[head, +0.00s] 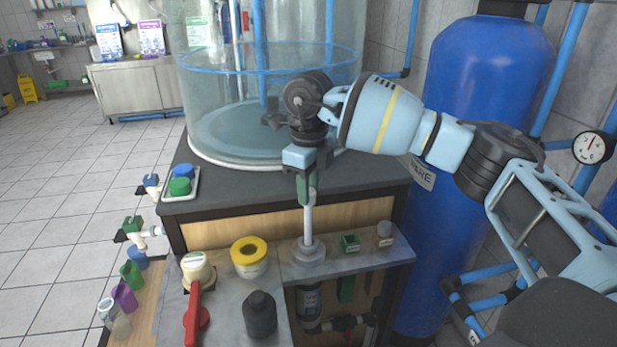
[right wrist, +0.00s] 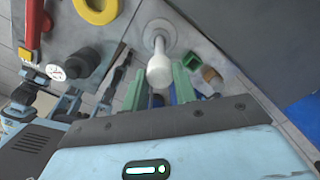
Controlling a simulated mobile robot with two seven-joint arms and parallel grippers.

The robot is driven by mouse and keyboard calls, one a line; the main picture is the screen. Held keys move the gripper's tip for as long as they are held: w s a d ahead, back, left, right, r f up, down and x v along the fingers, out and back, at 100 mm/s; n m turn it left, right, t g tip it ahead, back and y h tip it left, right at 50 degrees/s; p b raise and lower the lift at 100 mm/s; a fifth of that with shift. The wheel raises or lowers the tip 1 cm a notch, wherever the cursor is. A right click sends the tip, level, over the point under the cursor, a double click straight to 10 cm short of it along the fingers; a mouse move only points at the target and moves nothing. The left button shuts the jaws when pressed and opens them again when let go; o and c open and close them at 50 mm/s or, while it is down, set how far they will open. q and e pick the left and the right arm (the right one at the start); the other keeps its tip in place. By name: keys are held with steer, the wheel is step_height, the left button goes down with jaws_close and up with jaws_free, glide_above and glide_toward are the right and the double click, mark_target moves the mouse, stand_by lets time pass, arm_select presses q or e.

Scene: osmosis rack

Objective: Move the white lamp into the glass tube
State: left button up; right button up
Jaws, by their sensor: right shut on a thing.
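The white lamp (head: 308,222) is a thin upright white rod. Its lower end meets a round grey-white flange (head: 309,254) on the grey shelf. My right gripper (head: 306,188) points down from above and is shut on the upper part of the lamp, with green finger pads beside it. In the right wrist view the lamp's rounded white end (right wrist: 160,71) shows between the green fingers, with the flange (right wrist: 159,34) behind it. I cannot tell whether the lamp's lower end is inside the flange. No separate glass tube can be made out for certain. My left gripper is not in view.
A large clear tank (head: 215,110) stands behind on the dark counter (head: 350,178). A yellow-topped container (head: 249,258), black bottle (head: 260,315) and red-handled valve (head: 193,310) are left of the flange. A green block (head: 350,243) and brown-capped bottle (head: 384,234) are right. A blue cylinder (head: 460,200) stands farther right.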

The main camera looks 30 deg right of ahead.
mark_target(309, 228)
steer(key=shift+f, duration=0.55)
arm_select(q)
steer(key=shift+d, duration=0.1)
arm_select(e)
steer(key=shift+f, duration=0.1)
steer(key=shift+f, duration=2.35)
steer(key=shift+f+b, duration=0.35)
steer(key=shift+f, duration=0.75)
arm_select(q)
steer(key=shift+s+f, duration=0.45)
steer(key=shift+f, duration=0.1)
arm_select(e)
steer(key=shift+f, duration=0.1)
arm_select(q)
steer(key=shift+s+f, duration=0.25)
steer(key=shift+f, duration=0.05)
arm_select(e)
steer(key=shift+f, duration=1.3)
